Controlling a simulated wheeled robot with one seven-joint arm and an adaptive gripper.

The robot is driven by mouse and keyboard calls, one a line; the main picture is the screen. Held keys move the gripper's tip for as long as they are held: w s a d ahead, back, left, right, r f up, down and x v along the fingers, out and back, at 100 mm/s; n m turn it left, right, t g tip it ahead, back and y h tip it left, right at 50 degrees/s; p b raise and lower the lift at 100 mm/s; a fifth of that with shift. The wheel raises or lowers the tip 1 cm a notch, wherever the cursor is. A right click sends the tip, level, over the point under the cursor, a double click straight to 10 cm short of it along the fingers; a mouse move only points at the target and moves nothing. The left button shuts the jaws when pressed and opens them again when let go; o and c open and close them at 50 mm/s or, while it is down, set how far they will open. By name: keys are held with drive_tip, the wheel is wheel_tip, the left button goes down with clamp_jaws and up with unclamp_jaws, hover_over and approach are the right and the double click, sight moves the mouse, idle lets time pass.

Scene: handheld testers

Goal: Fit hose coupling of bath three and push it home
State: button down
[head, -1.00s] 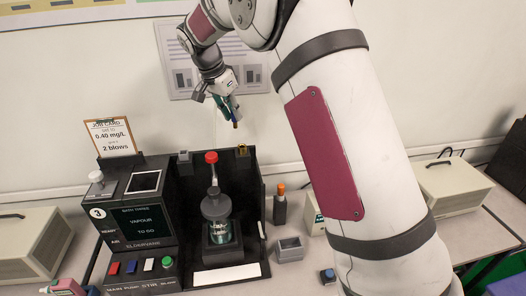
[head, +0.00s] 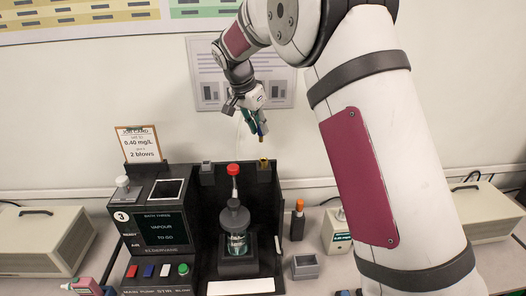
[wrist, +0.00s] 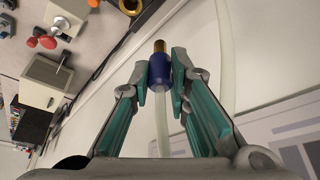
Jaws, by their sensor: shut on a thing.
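My gripper (head: 256,122) is shut on the hose coupling (wrist: 160,72), a blue collar with a brass end, with a pale clear hose (wrist: 162,130) trailing from it. The gripper also shows in the wrist view (wrist: 159,85), its green-padded fingers on either side of the blue collar. Bath three (head: 152,230) is a black unit marked 3, with its screen reading "Vapour to go". A brass port (head: 264,162) stands on top of its back panel. The coupling is above this port, apart from it. The port's ring also shows at the wrist view's top edge (wrist: 131,5).
A red-capped flask (head: 235,225) stands in the bath's bay, below and left of the port. A job card (head: 140,145) stands on the unit. A grey open box (head: 306,266) and an orange-capped bottle (head: 298,220) are to the right. Wall posters are behind my gripper.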

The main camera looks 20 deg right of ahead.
drive_tip(key=shift+n+t, duration=0.3)
drive_tip(key=shift+n, duration=0.6)
drive_tip(key=s+p, duration=0.1)
drive_tip(key=s+r, duration=0.1)
drive_tip(key=s, duration=0.1)
drive_tip(key=s+r+p, duration=0.1)
drive_tip(key=shift+s+a+r+p, duration=0.15)
drive_tip(key=shift+s+p, duration=0.05)
drive_tip(key=shift+p, duration=0.15)
drive_tip(key=shift+f, duration=2.35)
drive_tip(key=shift+f+b, duration=0.55)
drive_tip(key=shift+f, duration=1.25)
drive_tip(key=c, duration=1.4)
unclamp_jaws()
drive_tip(key=shift+c, duration=0.2)
drive_tip(key=shift+r, duration=0.1)
